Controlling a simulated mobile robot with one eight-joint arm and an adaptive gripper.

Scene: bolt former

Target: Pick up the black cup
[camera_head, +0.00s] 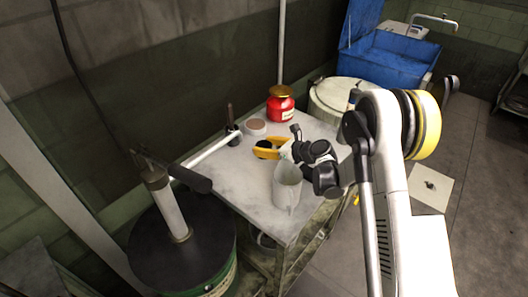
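I cannot make out a clearly black cup in the head view. A pale grey, cup-like vessel (287,187) stands upright near the front right edge of the table. My gripper (292,146) is over the table, just behind this vessel and beside a yellow-and-black tool (267,149). My dark wrist parts hide some of the table there. The gripper's fingers are small and partly hidden, so I cannot tell whether they are open or shut.
The table (240,182) also holds a red jar (280,106) with a gold lid, a small round tin (256,127) and a dark upright tool (232,128). A dark drum (200,245) with a pump stands front left. A blue bin (385,65) is behind.

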